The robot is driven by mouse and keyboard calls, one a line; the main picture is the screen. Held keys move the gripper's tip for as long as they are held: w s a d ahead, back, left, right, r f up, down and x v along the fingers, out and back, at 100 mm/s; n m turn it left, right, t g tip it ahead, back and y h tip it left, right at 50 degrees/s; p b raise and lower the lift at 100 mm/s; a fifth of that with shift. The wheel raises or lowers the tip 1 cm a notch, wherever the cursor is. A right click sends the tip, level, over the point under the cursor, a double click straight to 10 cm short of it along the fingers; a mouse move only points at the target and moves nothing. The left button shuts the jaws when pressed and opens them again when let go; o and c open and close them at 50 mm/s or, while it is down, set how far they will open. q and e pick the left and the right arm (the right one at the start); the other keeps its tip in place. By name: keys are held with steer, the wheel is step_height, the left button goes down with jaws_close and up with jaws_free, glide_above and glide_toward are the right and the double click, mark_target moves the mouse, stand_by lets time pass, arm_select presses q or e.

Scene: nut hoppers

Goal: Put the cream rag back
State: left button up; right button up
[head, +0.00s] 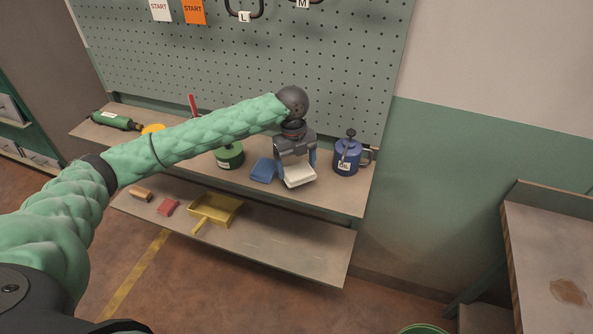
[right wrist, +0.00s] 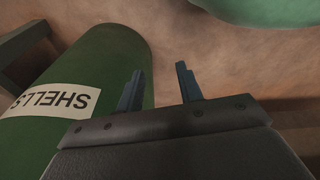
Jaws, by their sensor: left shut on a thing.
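The cream rag (head: 299,176) is a folded pad at the right part of the upper shelf (head: 335,200) in the head view. My left gripper (head: 297,166) is shut on it from above, one finger at each side. I cannot tell whether the rag touches the shelf. A folded blue rag (head: 263,170) lies just left of it. My right gripper (right wrist: 160,87) is open and empty in the right wrist view, beside a green bin labelled SHELLS (right wrist: 100,65).
A blue oil can (head: 347,157) stands right of the cream rag, and a green tin (head: 229,157) stands to the left. The lower shelf (head: 290,245) holds a yellow dustpan (head: 216,209), a red block (head: 168,207) and a brush (head: 140,194). A stained bench (head: 545,250) stands at right.

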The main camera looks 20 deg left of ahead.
mark_target(296, 168)
arm_select(q)
steer(key=f, duration=0.1)
steer(key=f+p, duration=0.1)
steer(key=shift+s+a+f, duration=0.1)
steer(key=shift+s+f, duration=0.15)
steer(key=shift+f, duration=0.05)
steer(key=shift+w+f, duration=0.1)
steer(key=shift+f, duration=0.25)
arm_select(e)
steer(key=shift+s+d+f, duration=0.3)
steer(key=shift+s+f, duration=0.05)
steer(key=shift+f, duration=0.2)
steer(key=shift+s+d+f, duration=0.3)
steer(key=shift+s+f, duration=0.05)
steer(key=shift+f, duration=0.15)
arm_select(q)
steer(key=o, duration=1)
steer(key=shift+c, duration=0.2)
arm_select(e)
steer(key=shift+d, duration=0.1)
